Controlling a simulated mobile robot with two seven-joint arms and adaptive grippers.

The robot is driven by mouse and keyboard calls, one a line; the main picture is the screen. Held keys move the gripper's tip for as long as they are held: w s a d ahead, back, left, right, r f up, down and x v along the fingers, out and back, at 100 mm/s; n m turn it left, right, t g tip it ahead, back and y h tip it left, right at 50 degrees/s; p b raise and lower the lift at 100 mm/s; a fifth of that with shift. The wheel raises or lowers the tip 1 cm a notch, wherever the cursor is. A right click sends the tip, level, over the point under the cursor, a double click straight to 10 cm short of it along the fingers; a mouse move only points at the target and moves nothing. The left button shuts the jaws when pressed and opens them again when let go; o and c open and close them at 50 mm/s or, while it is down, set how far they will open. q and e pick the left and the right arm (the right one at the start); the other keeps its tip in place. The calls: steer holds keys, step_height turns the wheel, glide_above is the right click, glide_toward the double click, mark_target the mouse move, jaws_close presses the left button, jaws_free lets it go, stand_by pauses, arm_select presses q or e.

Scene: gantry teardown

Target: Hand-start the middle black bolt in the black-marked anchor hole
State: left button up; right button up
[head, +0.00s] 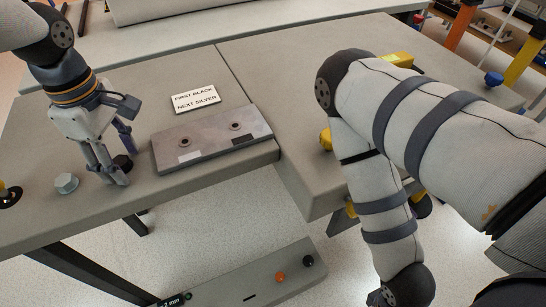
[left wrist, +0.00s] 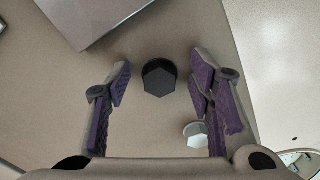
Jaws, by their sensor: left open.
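The black bolt (head: 122,162) stands on the grey bench beside the left end of the anchor plate. In the left wrist view the black bolt (left wrist: 159,77) shows its hexagonal head between the two spread fingers, apart from both. My left gripper (head: 117,170) is open, pointing down around the bolt; it also shows in the left wrist view (left wrist: 161,88). The anchor plate (head: 212,138) has two holes, with a white mark by the left one and a black mark (head: 243,140) by the right one. My right arm reaches down at the right; its gripper is out of frame.
A silver bolt (head: 66,183) stands left of my left gripper, near its right finger in the left wrist view (left wrist: 195,134). A sign (head: 195,99) reading "FIRST BLACK NEXT SILVER" lies behind the plate. A yellow item (head: 397,60) lies on the right bench.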

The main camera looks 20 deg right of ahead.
arm_select(q)
steer(key=shift+r, duration=0.1)
steer(key=shift+c, duration=0.5)
jaws_close()
steer(key=shift+r+p, duration=0.5)
steer(key=shift+r, duration=0.8)
steer(key=shift+r+p, duration=0.6)
steer(key=shift+r, duration=1.95)
arm_select(e)
steer(key=w+r+t, duration=0.1)
steer(key=w+r, duration=0.1)
steer(key=shift+w+r, duration=0.4)
arm_select(q)
steer(key=shift+f, duration=0.1)
arm_select(e)
steer(key=shift+d, duration=0.1)
